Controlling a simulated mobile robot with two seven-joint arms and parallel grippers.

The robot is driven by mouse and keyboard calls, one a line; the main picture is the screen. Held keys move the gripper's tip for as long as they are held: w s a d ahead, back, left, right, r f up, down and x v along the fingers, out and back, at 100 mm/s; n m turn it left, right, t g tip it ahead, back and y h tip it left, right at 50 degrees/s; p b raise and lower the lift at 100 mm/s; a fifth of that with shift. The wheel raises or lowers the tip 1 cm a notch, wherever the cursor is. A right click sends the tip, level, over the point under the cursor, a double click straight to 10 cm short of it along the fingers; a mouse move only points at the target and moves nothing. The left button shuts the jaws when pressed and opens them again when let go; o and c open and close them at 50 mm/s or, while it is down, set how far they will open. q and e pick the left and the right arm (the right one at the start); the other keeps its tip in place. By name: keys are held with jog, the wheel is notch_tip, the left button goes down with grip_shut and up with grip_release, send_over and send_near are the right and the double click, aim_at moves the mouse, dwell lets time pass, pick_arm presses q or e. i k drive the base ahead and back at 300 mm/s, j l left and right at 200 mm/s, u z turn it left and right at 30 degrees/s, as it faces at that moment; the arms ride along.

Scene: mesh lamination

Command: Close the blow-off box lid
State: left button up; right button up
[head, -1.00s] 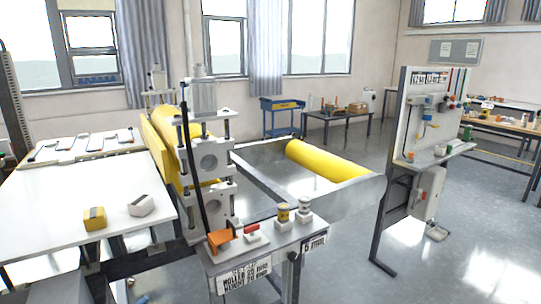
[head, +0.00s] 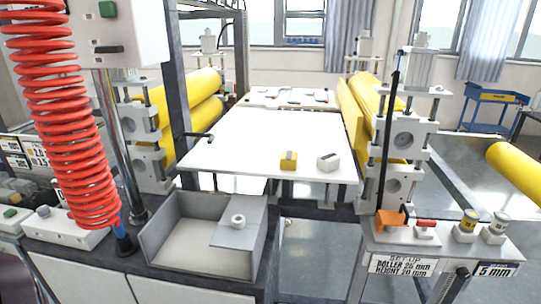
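The blow-off box (head: 187,246) is a grey open-topped box on the dark-topped bench at the lower middle-left. Its flat grey lid (head: 234,209) lies over the right part and carries a round white knob (head: 238,221). The left and front part of the box is uncovered, and its pale floor shows, with nothing seen in it. Neither of my grippers is in view.
A red coiled hose (head: 62,115) with a dark nozzle (head: 125,246) hangs left of the box. A metal post (head: 118,140) stands behind it. A white table (head: 265,140) with a yellow block (head: 288,160) lies beyond. A control shelf (head: 440,250) is at right.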

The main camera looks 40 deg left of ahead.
aim_at(211, 136)
jog(key=j+u, duration=0.1)
jog(key=u, duration=0.7)
jog(key=i+j+u, duration=0.1)
jog(key=u, duration=0.25)
jog(key=j+u, duration=0.1)
jog(key=u, duration=0.3)
